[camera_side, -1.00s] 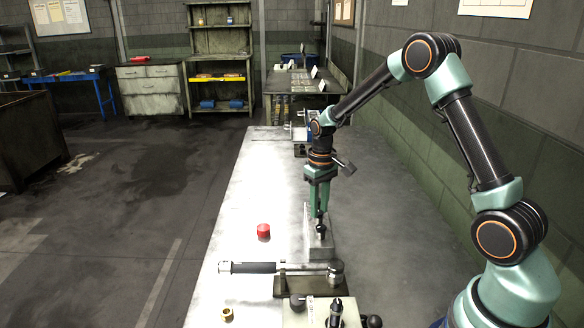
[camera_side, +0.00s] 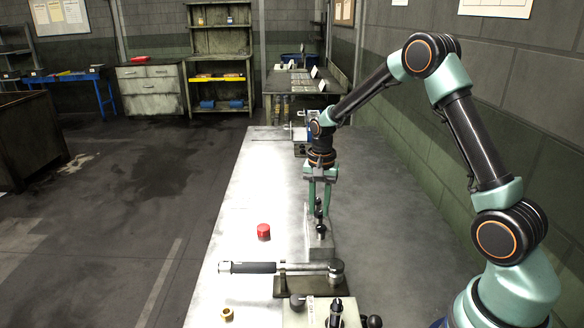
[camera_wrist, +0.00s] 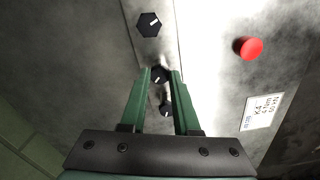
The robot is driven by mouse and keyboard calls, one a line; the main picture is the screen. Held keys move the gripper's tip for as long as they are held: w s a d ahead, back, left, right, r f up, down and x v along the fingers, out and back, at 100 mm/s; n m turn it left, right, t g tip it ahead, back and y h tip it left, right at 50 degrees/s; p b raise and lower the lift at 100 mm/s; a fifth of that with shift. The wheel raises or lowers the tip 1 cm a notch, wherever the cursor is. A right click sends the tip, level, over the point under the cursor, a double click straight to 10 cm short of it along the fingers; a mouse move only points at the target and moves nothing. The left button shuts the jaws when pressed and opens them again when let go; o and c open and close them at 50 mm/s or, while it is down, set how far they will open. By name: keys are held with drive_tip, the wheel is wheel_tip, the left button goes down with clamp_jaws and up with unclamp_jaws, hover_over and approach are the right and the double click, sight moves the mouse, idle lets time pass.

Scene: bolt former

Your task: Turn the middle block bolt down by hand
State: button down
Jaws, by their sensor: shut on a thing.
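My gripper (camera_side: 319,208) points down over the grey metal block (camera_side: 320,243) on the bench. In the wrist view its green fingers (camera_wrist: 160,72) are shut on the middle block bolt (camera_wrist: 159,76), a black hex head with a white mark. Another black bolt (camera_wrist: 149,24) stands beyond the fingertips, and a third (camera_wrist: 166,111) shows between the fingers nearer the palm. In the side view a black bolt (camera_side: 322,230) stands on the near end of the block. The fingers partly hide the bolts behind it.
A red cap (camera_side: 263,230) stands left of the block. A torque wrench (camera_side: 255,267) lies across a dark stand (camera_side: 310,285) in front. A brass nut (camera_side: 227,314) and a light box with knobs (camera_side: 322,313) are nearest. A white label (camera_wrist: 262,112) lies on the bench. The left bench is mostly clear.

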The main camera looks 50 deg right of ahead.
sight(319, 212)
drive_tip(key=m, duration=0.5)
drive_tip(key=shift+r, duration=0.1)
drive_tip(key=shift+m, duration=0.4)
drive_tip(key=c, duration=0.6)
unclamp_jaws()
drive_tip(key=shift+c, duration=0.2)
wheel_tip(319, 212, up, 12)
